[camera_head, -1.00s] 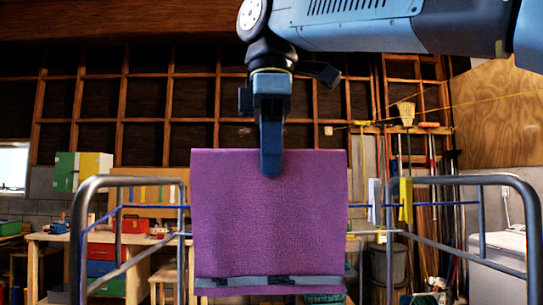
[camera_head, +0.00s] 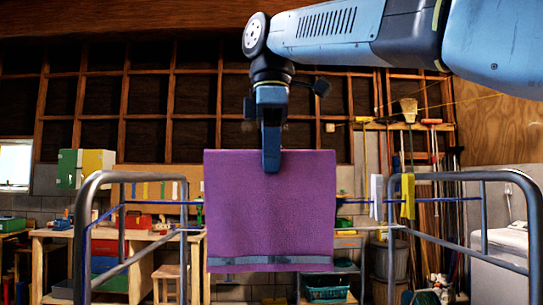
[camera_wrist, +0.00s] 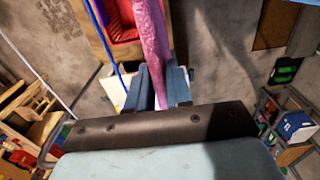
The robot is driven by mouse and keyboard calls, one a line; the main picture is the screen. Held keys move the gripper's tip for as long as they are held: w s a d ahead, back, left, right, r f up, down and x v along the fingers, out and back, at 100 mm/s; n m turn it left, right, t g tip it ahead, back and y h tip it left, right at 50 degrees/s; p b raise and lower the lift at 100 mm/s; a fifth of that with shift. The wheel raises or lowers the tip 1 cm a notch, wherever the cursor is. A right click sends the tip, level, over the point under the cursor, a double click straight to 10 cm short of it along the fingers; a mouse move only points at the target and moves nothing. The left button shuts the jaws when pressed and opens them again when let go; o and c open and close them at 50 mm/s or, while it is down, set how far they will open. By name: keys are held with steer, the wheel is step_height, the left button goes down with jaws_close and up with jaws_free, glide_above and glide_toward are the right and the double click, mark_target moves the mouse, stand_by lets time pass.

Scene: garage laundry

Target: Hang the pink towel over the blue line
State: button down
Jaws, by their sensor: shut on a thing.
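The pink towel (camera_head: 269,215), purplish with a grey band near its lower edge, hangs flat and upright from my gripper (camera_head: 271,165). My gripper is shut on its top edge near the middle. The blue line (camera_head: 463,200) runs across the metal rack, and the towel hides its middle stretch in the head view. In the wrist view the towel (camera_wrist: 151,35) is edge-on between the fingers (camera_wrist: 160,92). The blue line (camera_wrist: 106,42) passes to its left there, with a visible gap between them.
The metal rack has tubular end frames at left (camera_head: 80,215) and right (camera_head: 536,220). A white piece (camera_head: 376,197) and a yellow piece (camera_head: 407,197) hang at the line's right. A workbench (camera_head: 52,237) stands behind at left.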

steer(key=shift+w+a, duration=0.15)
steer(key=shift+w, duration=3.95)
steer(key=shift+s+f, duration=0.1)
steer(key=shift+f, duration=4.1)
steer(key=c, duration=1)
jaws_free()
